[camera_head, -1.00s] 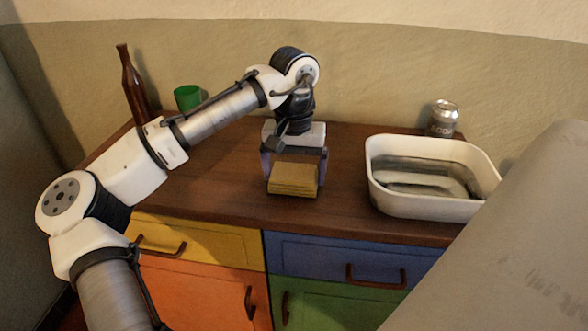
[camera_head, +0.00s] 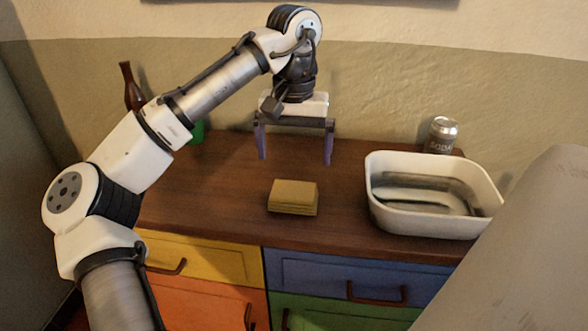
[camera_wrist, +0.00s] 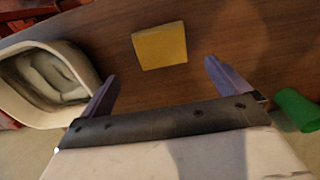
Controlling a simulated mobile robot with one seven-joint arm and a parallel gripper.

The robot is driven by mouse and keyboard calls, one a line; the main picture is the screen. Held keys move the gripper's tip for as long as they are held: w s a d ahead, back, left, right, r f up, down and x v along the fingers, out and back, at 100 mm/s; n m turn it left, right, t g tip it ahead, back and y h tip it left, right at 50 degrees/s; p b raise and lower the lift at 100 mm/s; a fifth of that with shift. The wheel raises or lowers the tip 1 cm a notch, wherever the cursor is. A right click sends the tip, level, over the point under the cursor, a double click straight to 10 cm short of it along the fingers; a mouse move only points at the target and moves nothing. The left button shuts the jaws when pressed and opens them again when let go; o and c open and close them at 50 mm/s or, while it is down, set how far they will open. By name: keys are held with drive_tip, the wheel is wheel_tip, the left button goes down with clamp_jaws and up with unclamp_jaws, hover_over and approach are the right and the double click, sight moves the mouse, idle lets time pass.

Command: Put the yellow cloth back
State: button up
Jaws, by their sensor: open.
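The yellow cloth (camera_head: 293,197) is a folded block lying flat on the brown wooden counter top, near its front edge. It also shows in the wrist view (camera_wrist: 160,46), beyond my fingertips. My gripper (camera_head: 295,160) is open and empty. It hangs above and behind the cloth, clear of it, with its two purple fingers wide apart. In the wrist view my gripper (camera_wrist: 160,82) has nothing between its fingers.
A white basin (camera_head: 425,230) with grey contents stands on the counter at the right, with a soda can (camera_head: 442,136) behind it. A brown bottle (camera_head: 132,88) and a partly hidden green cup (camera_head: 198,133) are at the back left. Coloured drawers (camera_head: 345,275) front the counter.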

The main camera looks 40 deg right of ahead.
wheel_tip(320, 180, up, 3)
drive_tip(key=shift+f, duration=0.2)
